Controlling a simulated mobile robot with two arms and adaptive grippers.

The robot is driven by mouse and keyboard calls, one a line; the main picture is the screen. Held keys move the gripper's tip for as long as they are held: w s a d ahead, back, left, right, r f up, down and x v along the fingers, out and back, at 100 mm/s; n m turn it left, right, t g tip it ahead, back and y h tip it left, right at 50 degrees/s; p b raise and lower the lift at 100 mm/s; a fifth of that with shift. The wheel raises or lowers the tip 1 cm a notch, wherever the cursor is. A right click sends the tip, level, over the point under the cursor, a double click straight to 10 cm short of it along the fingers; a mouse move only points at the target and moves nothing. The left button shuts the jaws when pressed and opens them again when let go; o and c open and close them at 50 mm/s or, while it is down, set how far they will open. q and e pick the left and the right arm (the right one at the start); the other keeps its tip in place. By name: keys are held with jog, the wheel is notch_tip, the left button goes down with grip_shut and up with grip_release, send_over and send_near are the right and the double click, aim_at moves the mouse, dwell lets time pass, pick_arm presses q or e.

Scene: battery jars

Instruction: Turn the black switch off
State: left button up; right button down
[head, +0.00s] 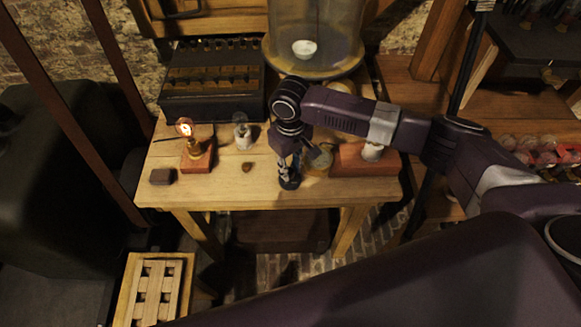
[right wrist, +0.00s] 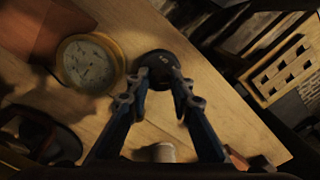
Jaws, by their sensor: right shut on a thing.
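The black switch (right wrist: 154,64) is a small round black knob with faint marks on top, near the table's front edge. It also shows in the head view (head: 289,184), partly covered by my gripper. My right gripper (right wrist: 160,78) comes down over it, with one fingertip on each side, shut on it. In the head view my right gripper (head: 287,172) points down at the same spot. My left gripper is in neither view.
A brass-rimmed dial (right wrist: 90,64) lies close beside the switch. A lit bulb (head: 185,129) stands on a reddish block (head: 199,160) at the left. A glass bell jar (head: 315,35) and a dark battery case (head: 212,85) stand behind. The table's front left (head: 220,190) is mostly clear.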

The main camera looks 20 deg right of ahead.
jog(key=shift+r+n+p, duration=0.15)
jog(key=shift+n+p, duration=1.15)
jog(key=shift+n, duration=0.1)
jog(key=n+p, duration=0.2)
jog(key=n, duration=0.2)
jog(key=shift+d+n, duration=0.1)
jog(key=shift+n, duration=0.2)
jog(key=n+p, duration=0.1)
jog(key=n, duration=0.4)
jog(key=shift+w, duration=0.15)
jog(key=n, duration=0.5)
jog(key=shift+p, duration=0.3)
jog(key=shift+w+n, duration=0.1)
jog(key=shift+n, duration=0.2)
jog(key=c, duration=1.7)
grip_release()
